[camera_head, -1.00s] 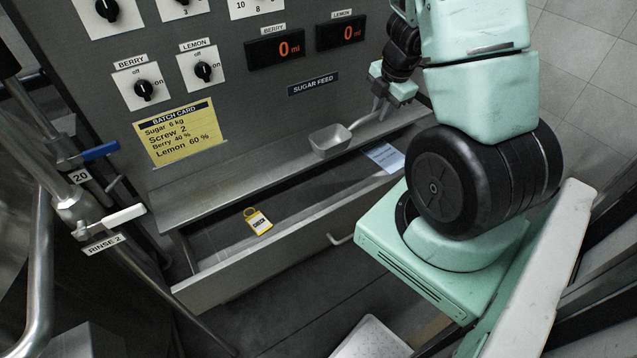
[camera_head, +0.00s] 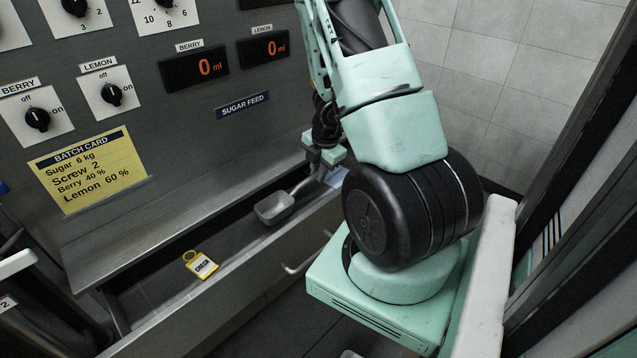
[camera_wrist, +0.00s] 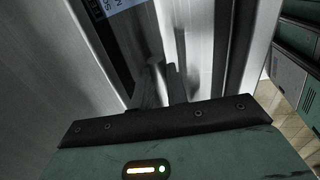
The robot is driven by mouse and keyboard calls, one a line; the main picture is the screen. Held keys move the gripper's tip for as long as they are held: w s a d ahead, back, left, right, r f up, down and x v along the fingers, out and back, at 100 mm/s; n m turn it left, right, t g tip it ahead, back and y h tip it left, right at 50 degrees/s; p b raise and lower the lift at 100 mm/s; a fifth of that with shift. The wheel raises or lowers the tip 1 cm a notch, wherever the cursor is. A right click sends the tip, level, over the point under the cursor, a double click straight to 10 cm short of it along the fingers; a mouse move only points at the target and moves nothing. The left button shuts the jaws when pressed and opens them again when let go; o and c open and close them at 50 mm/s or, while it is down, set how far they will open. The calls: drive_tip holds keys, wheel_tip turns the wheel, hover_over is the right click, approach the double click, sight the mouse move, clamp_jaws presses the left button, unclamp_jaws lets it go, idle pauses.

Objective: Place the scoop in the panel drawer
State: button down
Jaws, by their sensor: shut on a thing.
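The metal scoop (camera_head: 274,208) is in the head view, its bowl over the open panel drawer and its handle running up and right to my gripper (camera_head: 318,172). My gripper is shut on the handle end. The open drawer (camera_head: 240,262) extends out below the control panel. In the wrist view, my gripper (camera_wrist: 165,88) points down toward the drawer, with its fingers dim; the scoop's bowl is not clear there. I cannot tell whether the scoop touches the drawer floor.
A yellow tag marked CHECK (camera_head: 201,264) lies in the drawer left of the scoop. A pale printed card (camera_head: 338,177) lies at the drawer's right end, partly hidden by my gripper. A metal ledge (camera_head: 160,215) runs along the panel above the drawer.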

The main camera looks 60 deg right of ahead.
drive_tip(key=shift+f+b, duration=0.35)
drive_tip(key=shift+f, duration=0.95)
drive_tip(key=shift+f+b, duration=0.5)
drive_tip(key=shift+f, duration=0.05)
drive_tip(key=c, duration=1.4)
unclamp_jaws()
drive_tip(key=shift+r, duration=0.1)
